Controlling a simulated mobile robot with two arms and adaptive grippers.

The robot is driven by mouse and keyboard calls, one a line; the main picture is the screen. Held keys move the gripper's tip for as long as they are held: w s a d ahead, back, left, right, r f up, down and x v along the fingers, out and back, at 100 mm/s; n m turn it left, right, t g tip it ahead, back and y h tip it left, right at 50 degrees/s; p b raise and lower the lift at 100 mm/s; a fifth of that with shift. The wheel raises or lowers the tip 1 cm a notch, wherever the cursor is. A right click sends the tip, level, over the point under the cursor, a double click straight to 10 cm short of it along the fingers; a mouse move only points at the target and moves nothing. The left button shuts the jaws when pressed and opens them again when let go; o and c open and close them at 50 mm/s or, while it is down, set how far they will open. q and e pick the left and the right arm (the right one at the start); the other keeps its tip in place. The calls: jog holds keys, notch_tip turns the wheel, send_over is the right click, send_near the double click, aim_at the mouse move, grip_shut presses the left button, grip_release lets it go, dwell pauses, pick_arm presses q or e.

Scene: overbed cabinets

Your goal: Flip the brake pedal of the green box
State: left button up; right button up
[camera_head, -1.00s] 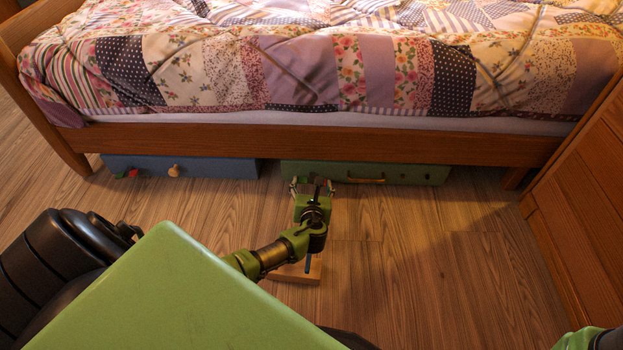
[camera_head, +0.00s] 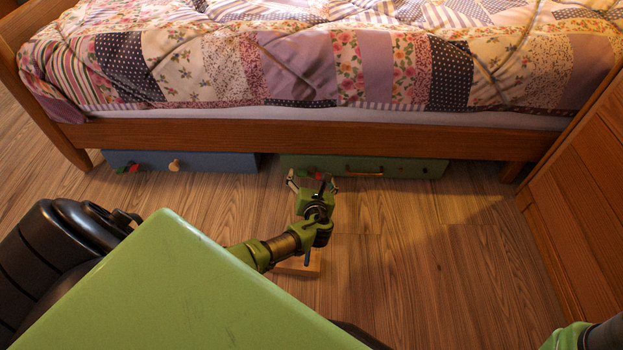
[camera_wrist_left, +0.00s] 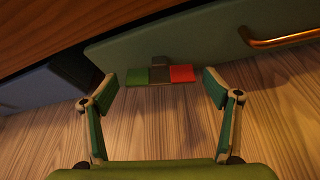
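The green box (camera_head: 400,168) sits under the bed at the right, with a brass handle (camera_head: 364,169) on its front. In the left wrist view its brake pedal shows as a green tile (camera_wrist_left: 137,77) on the left and a red tile (camera_wrist_left: 182,74) on the right, with a dark mount (camera_wrist_left: 159,68) between. My left gripper (camera_head: 313,180) is open and empty in front of the box, and its fingers (camera_wrist_left: 160,88) spread to either side of the pedal. The green tile is hard to make out in the head view. My right gripper is out of view.
A blue box (camera_head: 215,162) with a wooden knob and its own red pedal stands under the bed to the left. The bed rail (camera_head: 330,141) runs above both boxes. A wooden cabinet (camera_head: 580,200) stands at the right. The floor before the boxes is mostly clear.

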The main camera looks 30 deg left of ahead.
pick_arm(q)
jog(key=v, duration=1.2)
dwell(0.5)
